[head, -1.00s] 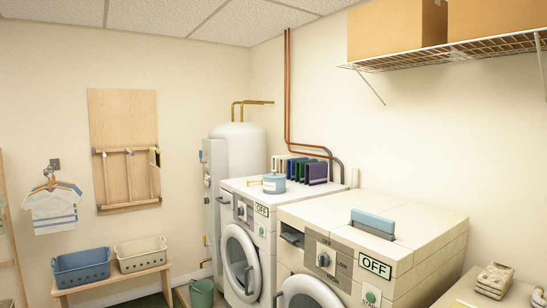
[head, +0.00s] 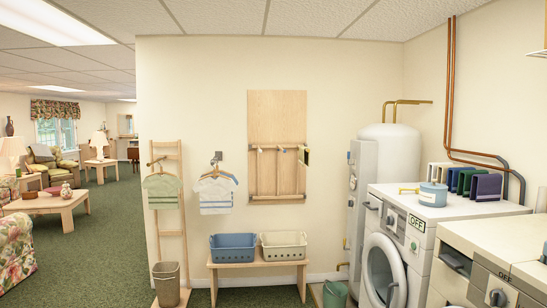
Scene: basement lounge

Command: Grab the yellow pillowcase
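I cannot make out a yellow pillowcase in the head view. A small dark and yellow item (head: 304,156) hangs at the right side of the wooden wall rack (head: 277,120); it is too small to identify. A blue basket (head: 232,248) and a cream basket (head: 284,246) stand side by side on a low wooden bench (head: 258,261); their contents are hardly visible. Neither of my grippers is in view.
A front-loading washer (head: 383,272) and a second machine (head: 480,262) line the right. A white tank (head: 389,150) stands in the corner. A ladder rack (head: 167,225) and waste bin (head: 166,282) stand left of the bench. Open green carpet (head: 105,240) leads into the lounge at left.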

